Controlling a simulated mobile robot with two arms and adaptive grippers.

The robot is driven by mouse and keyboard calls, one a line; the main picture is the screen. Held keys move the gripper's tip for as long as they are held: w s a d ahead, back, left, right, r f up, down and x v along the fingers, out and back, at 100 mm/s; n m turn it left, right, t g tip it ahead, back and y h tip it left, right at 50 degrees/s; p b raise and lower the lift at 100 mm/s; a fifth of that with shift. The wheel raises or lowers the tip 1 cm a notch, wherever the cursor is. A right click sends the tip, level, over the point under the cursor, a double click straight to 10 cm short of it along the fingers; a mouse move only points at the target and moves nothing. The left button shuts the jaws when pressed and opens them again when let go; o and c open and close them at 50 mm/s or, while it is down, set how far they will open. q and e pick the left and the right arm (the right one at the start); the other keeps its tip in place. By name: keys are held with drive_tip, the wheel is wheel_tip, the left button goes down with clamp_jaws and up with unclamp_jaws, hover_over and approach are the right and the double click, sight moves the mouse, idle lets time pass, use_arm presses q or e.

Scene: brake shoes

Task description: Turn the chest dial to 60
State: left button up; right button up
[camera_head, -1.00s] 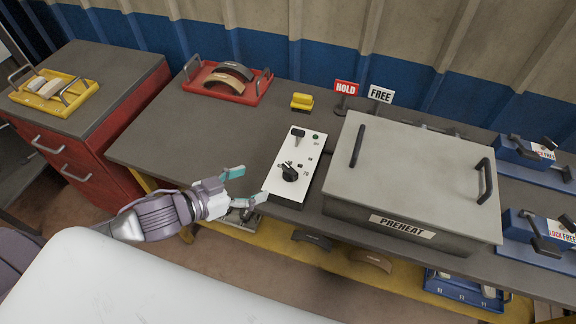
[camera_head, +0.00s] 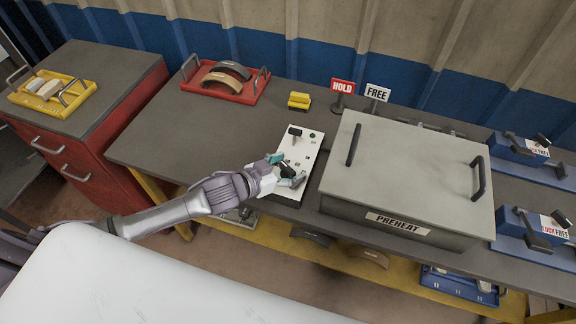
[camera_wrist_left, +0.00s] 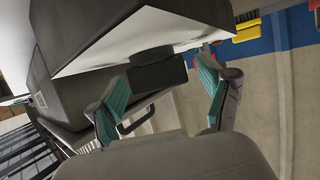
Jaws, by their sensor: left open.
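The chest dial is a black knob (camera_head: 286,168) on a white control panel (camera_head: 291,148), left of the grey PREHEAT chest (camera_head: 405,175). My left gripper (camera_head: 287,170) is open at the dial, with its teal fingers on either side of the knob. In the left wrist view, the black knob (camera_wrist_left: 158,74) shows between the two spread fingers (camera_wrist_left: 160,82). I cannot tell whether they touch it. The gripper covers much of the dial and its numbers, so its setting cannot be read. My right gripper is not in view.
A yellow block (camera_head: 299,100) and a red tray (camera_head: 222,94) with brake shoes lie farther back. HOLD (camera_head: 342,86) and FREE (camera_head: 376,92) signs stand behind the chest. The table's left part is clear.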

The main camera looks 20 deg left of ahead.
use_arm(q)
drive_tip(key=c, duration=1.2)
